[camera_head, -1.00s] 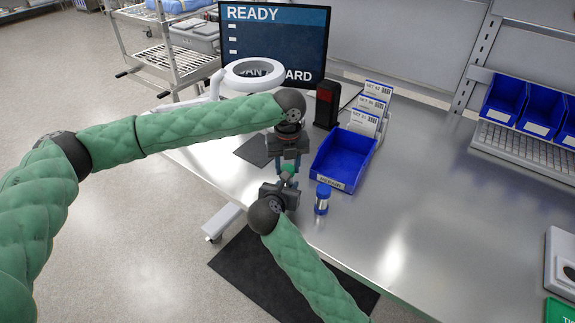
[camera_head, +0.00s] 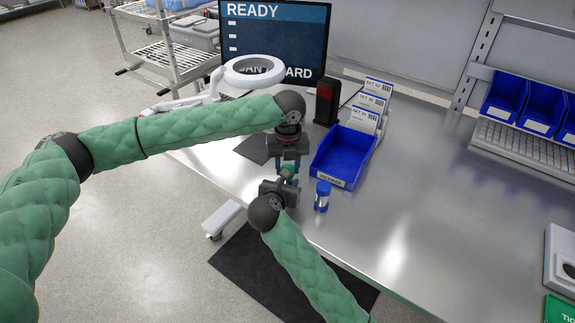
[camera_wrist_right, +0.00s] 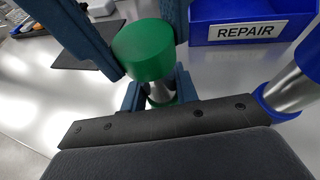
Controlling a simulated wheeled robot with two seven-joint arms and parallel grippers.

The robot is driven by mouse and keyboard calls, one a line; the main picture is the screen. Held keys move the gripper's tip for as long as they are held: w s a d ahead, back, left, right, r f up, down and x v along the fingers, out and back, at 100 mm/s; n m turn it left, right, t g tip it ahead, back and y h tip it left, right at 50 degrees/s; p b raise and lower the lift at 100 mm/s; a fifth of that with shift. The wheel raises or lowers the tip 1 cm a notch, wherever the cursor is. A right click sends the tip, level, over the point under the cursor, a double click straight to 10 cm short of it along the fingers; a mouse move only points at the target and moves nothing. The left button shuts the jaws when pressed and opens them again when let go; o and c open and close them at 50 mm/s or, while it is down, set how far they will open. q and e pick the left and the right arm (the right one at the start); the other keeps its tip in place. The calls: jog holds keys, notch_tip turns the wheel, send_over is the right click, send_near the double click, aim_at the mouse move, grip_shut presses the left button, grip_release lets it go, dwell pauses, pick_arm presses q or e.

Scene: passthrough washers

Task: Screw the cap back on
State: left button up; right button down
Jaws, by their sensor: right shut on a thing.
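A green cap (camera_wrist_right: 144,50) sits at the top of a silver cylinder (camera_wrist_right: 160,95) in the right wrist view; whether it is threaded on cannot be seen. My right gripper (camera_wrist_right: 160,98) is shut on the silver cylinder, below the cap. My left gripper (camera_head: 289,166) comes from above, with its blue fingers on both sides of the cap. I cannot tell whether those fingers press on it. In the head view the green cap (camera_head: 289,171) shows small between the two grippers, and the cylinder is mostly hidden.
A silver cylinder with blue ends (camera_head: 322,197) stands on the metal table just right of my right gripper. A blue REPAIR bin (camera_head: 336,181) is behind it. A magnifier lamp (camera_head: 253,70) and a monitor (camera_head: 274,40) are farther back.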

pick_arm(q)
jog(key=m, duration=0.6)
jog(key=shift+m, duration=0.3)
jog(key=m, duration=0.6)
jog(key=shift+d, duration=0.15)
jog(key=shift+s, duration=0.1)
jog(key=o, duration=0.9)
jog(key=shift+r, duration=2.2)
jog(key=shift+c, duration=0.2)
